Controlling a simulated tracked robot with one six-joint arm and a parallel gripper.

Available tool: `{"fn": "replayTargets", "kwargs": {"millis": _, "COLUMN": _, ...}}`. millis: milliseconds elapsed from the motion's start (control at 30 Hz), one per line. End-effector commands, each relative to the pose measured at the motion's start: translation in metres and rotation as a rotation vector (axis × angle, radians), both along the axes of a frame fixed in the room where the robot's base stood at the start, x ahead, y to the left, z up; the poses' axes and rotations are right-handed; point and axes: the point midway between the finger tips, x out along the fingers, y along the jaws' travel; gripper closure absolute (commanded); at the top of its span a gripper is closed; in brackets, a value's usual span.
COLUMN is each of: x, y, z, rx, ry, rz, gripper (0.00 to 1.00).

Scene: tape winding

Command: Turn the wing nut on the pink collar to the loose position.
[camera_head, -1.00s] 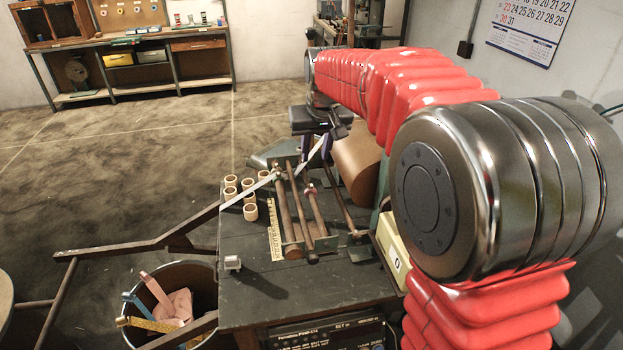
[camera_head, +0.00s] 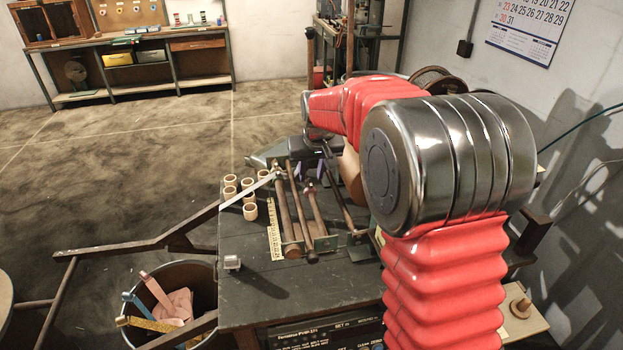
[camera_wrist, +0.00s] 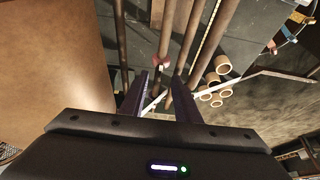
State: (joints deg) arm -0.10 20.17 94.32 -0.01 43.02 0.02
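The pink collar (camera_wrist: 163,60) shows in the wrist view on one of the rods of the winding rig, just beyond the fingertips. In the head view the collar (camera_head: 311,188) is a small pinkish spot on a rod, close below my gripper. The wing nut is too small to tell apart from the collar, so its position cannot be read. My gripper (camera_wrist: 160,85) points down at the rig with its two dark fingers apart and nothing clearly held between them.
A pale tape strip (camera_head: 248,188) runs slantwise to the rig. Several cardboard rings (camera_head: 250,211) stand left of it. A brown roll (camera_wrist: 55,70) is close at the left in the wrist view. A bin (camera_head: 200,285) stands left of the bench (camera_head: 290,295), whose front top is mostly clear.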

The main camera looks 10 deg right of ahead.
Motion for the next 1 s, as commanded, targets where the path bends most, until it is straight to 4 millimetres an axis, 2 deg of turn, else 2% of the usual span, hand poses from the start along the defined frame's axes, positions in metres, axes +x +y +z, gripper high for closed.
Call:
{"fn": "replayTargets", "kwargs": {"millis": 100, "x": 0.006, "y": 0.0, "z": -0.017, "rx": 0.0, "ry": 0.003, "rz": 0.0, "gripper": 0.71}}
{"fn": "replayTargets", "kwargs": {"millis": 267, "x": 0.012, "y": 0.0, "z": -0.03, "rx": 0.0, "ry": 0.001, "rz": 0.0, "gripper": 0.71}}
{"fn": "replayTargets", "kwargs": {"millis": 633, "x": 0.014, "y": 0.0, "z": -0.033, "rx": 0.0, "ry": -0.001, "rz": -0.001, "gripper": 0.72}}
{"fn": "replayTargets", "kwargs": {"millis": 1000, "x": 0.014, "y": -0.001, "z": -0.033, "rx": 0.0, "ry": 0.0, "rz": -0.001, "gripper": 0.97}}
